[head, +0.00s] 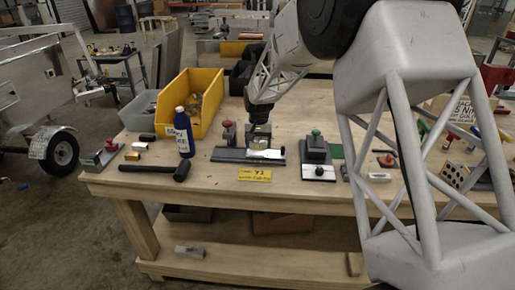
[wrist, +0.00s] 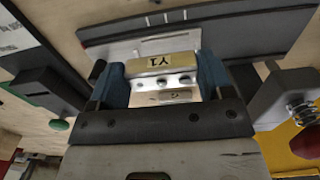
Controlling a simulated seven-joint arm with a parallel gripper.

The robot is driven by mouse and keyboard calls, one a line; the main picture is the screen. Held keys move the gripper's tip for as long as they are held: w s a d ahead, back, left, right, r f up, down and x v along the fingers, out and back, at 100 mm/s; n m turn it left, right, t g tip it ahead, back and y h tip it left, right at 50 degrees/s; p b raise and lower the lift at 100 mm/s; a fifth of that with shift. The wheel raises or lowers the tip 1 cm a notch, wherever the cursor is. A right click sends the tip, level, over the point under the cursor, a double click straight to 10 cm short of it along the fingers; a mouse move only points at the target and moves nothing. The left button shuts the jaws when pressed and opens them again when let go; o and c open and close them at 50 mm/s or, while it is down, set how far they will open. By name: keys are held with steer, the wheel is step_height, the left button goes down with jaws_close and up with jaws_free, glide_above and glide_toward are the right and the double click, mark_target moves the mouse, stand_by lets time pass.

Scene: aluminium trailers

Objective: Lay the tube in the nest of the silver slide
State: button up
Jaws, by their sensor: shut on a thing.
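My gripper (head: 258,140) is over the dark rail (head: 232,156) at the front middle of the bench. In the wrist view its blue fingers (wrist: 161,82) are shut on a short tan tube (wrist: 158,63) marked "Y1", which lies crosswise between them. The silver slide (head: 268,154) is on the rail, right under the gripper; it also shows in the wrist view (wrist: 155,44) just beyond the tube. A bright metal part with several dark holes shows below the tube. The fingers hide the nest, so I cannot tell whether the tube touches it.
A red-knobbed block (head: 228,132) stands behind the rail at left, a green-knobbed block (head: 316,150) at right. A yellow "Y1" card (head: 254,174) is in front. A blue bottle (head: 183,133), black hammer (head: 158,169) and yellow bin (head: 205,92) are to the left.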

mark_target(257, 147)
steer(key=shift+w+a+f, duration=0.1)
steer(key=shift+w+a, duration=0.15)
steer(key=shift+w, duration=0.6)
steer(key=shift+f, duration=1.7)
steer(key=shift+f, duration=0.2)
steer(key=o, duration=1)
steer(key=shift+r, duration=0.15)
